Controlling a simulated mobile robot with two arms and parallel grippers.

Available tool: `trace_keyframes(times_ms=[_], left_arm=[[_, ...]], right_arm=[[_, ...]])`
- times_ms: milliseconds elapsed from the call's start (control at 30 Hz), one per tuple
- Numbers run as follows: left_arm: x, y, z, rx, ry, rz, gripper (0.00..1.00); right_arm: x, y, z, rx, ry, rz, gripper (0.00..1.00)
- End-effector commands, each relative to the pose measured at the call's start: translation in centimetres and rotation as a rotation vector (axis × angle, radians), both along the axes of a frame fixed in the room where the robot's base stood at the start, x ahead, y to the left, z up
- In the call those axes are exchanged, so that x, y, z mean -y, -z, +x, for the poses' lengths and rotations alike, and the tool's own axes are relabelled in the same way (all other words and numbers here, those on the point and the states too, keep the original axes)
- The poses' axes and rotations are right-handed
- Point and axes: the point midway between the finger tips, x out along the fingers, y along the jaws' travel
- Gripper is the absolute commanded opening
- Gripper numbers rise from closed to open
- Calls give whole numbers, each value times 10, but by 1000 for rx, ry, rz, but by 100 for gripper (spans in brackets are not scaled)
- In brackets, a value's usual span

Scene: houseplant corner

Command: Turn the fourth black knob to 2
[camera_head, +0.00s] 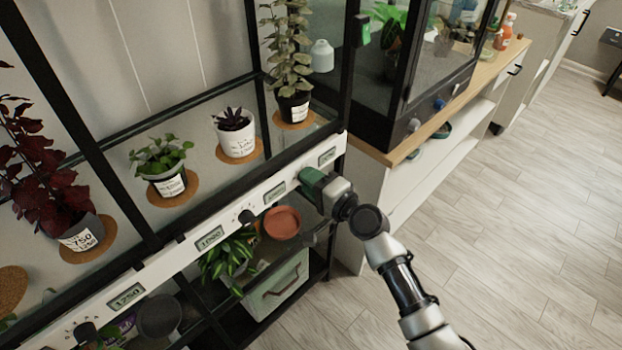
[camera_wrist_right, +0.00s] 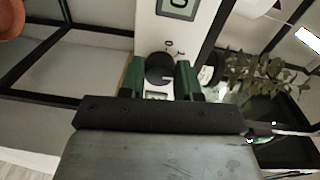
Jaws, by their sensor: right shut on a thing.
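The white control panel (camera_head: 225,222) runs along the front of the plant shelf, with black knobs and small displays. One black knob (camera_head: 246,216) shows left of my right gripper, and another black knob (camera_head: 84,332) is at the lower left. My right gripper (camera_head: 309,183) is at the panel's right part, its green fingers against it. In the right wrist view, the fingers (camera_wrist_right: 163,78) are shut on a black knob (camera_wrist_right: 160,68), one on each side. A light mark shows on this knob; its setting is too small to read. My left gripper is out of view.
Potted plants stand on cork mats above the panel, including a white pot (camera_head: 237,143) and a dark-red plant (camera_head: 45,175). Below are a terracotta dish (camera_head: 282,222) and a green-grey crate (camera_head: 275,287). A glass cabinet (camera_head: 425,70) stands to the right. The floor (camera_head: 500,250) is clear.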

Motion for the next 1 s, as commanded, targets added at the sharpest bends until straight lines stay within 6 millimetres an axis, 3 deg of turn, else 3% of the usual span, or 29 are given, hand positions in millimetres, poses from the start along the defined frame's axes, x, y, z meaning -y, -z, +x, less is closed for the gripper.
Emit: trace_keyframes(times_ms=[733, 767, 800, 900, 1000], left_arm=[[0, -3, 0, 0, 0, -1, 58], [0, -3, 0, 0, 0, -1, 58], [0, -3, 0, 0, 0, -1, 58], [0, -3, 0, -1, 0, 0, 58], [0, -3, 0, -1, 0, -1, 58]], right_arm=[[0, 1, 0, -65, 0, 62, 9], [0, 1, 0, -65, 0, 62, 34], [0, 1, 0, -65, 0, 62, 40], [0, 1, 0, -65, 0, 62, 55], [0, 1, 0, -64, 0, 62, 58]])
